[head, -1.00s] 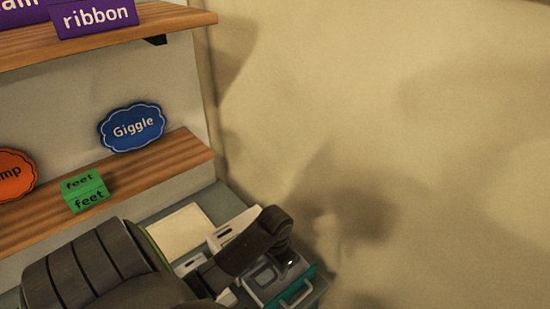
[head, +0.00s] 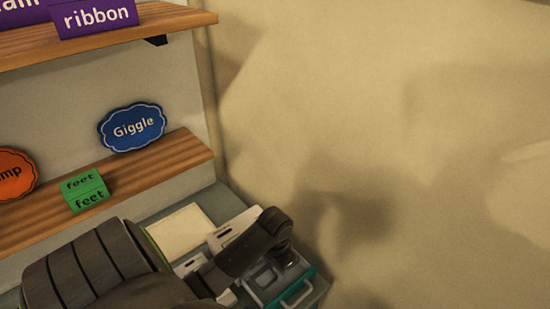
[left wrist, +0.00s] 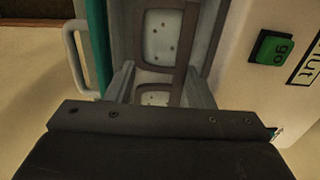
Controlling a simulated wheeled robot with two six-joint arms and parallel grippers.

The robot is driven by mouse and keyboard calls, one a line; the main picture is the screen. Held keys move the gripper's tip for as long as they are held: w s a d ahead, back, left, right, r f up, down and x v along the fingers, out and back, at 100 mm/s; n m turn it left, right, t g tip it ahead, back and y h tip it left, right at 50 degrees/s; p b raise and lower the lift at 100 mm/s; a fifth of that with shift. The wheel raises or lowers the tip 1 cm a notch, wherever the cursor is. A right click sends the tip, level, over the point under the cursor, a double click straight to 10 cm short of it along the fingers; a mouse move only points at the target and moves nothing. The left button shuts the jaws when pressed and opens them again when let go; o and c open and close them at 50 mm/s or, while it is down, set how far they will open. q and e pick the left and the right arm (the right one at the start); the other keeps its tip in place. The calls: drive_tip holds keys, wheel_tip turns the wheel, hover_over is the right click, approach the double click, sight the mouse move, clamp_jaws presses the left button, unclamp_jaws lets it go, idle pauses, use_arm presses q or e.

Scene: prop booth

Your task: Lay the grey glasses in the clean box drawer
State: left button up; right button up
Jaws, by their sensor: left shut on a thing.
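The grey glasses (left wrist: 164,70) have a dark frame with two pale lenses, seen in the left wrist view between the fingers of my left gripper (left wrist: 160,85). The gripper is shut on them. They are over or inside the open drawer (left wrist: 97,40), which has a teal front and a pale handle; I cannot tell whether they touch its floor. In the head view the drawer (head: 306,285) stands out at the bottom, with my left gripper (head: 284,257) above it, partly hidden by its own arm. My right gripper is not in view.
A white panel with a green "go" block (left wrist: 271,47) stands right of the drawer. A pale flat board (head: 180,231) lies on the counter. Shelves hold a blue "Giggle" sign (head: 132,128) and a green "feet" block (head: 85,191). Bare wall is at the right.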

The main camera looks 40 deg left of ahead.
use_arm(q)
drive_tip(key=shift+f, duration=0.9)
drive_tip(key=shift+f, duration=0.6)
idle(0.5)
drive_tip(key=shift+f, duration=0.4)
idle(1.2)
drive_tip(key=o, duration=1)
drive_tip(key=shift+c, duration=0.2)
drive_tip(key=shift+o, duration=0.3)
drive_tip(key=shift+o, duration=0.9)
drive_tip(key=shift+w+r, duration=0.15)
drive_tip(key=shift+r, duration=3.9)
